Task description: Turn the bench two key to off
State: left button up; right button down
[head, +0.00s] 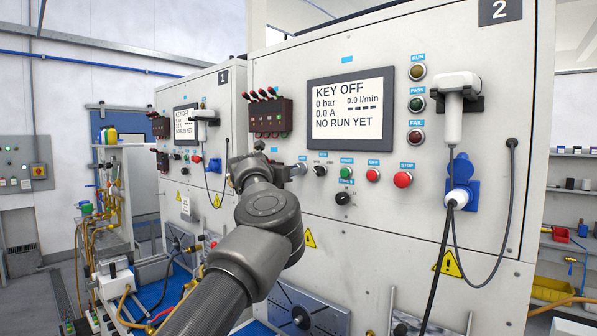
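The bench two panel (440,225) is the large pale front marked 2. Its screen (352,105) reads KEY OFF, 0 bar, 0.0 l/min, 0.0 A and NO RUN YET. My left gripper (284,171) reaches up from the lower left and is close against the panel, below the red-levered box. A small silvery part (299,169) shows at its right tip; I cannot tell whether it is the key or a fingertip. My wrist hides the key area and the fingers, so I cannot see whether they are shut. My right gripper is out of view.
Right of my gripper are a black knob (320,170), a green button (346,171), two red buttons (372,174) (403,179) and a lower knob (343,198). A white handheld device (460,90) and a blue socket with cables (461,183) are farther right. Bench one (190,90) stands left.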

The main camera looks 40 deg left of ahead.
pick_arm(q)
jog(key=s+b, duration=0.7)
jog(key=s, duration=0.3)
jog(key=shift+s+d, duration=0.2)
jog(key=shift+s, duration=0.1)
jog(key=shift+r, duration=0.15)
